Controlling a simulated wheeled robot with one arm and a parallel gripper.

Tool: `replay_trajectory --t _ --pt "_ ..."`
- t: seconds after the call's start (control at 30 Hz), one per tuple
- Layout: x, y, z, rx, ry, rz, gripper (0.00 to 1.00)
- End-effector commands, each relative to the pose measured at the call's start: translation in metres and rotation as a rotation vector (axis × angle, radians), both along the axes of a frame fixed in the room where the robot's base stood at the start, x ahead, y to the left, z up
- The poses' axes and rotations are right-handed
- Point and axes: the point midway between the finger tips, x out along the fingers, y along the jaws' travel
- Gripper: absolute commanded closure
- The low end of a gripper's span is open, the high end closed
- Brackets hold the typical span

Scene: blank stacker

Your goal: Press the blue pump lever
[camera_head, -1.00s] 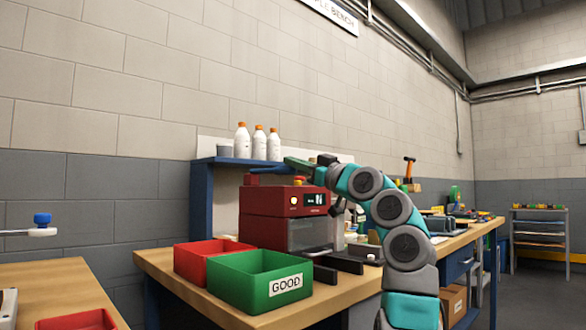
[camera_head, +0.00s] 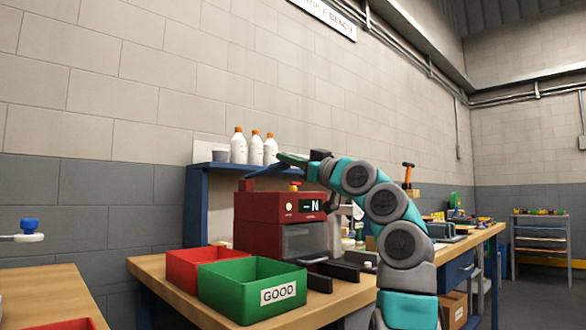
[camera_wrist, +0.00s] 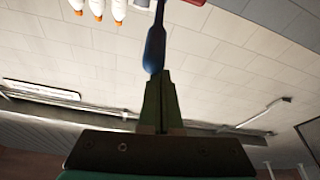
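The blue pump lever (camera_head: 264,172) is a slim blue bar above the red machine (camera_head: 262,208), in front of the blue shelf. In the wrist view the lever (camera_wrist: 155,48) runs up from just beyond my fingertips, its thicker rounded end closest to them. My gripper (camera_head: 280,157) is just above the lever's right part in the head view. In the wrist view the green fingers of my gripper (camera_wrist: 159,76) lie together with only a thin seam between them. Nothing shows between them. I cannot tell whether the tips touch the lever.
White bottles with orange caps (camera_head: 254,148) stand on the blue shelf behind the lever. A red bin (camera_head: 184,268) and a green bin marked GOOD (camera_head: 240,299) stand on the wooden bench (camera_head: 152,268), in front of the machine. A hammer (camera_head: 407,174) is farther right.

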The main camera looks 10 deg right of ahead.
Motion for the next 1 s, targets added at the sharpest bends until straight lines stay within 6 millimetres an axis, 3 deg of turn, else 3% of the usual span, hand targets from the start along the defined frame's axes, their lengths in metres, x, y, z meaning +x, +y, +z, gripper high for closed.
replay_trajectory --t 0.03,0.7,1.0 --pt "-0.005 0.004 0.008 0.000 -0.003 0.002 1.00" --pt "-0.074 -0.045 -0.030 0.002 -0.007 0.000 1.00" --pt "-0.081 -0.049 -0.031 0.002 -0.007 0.001 1.00"
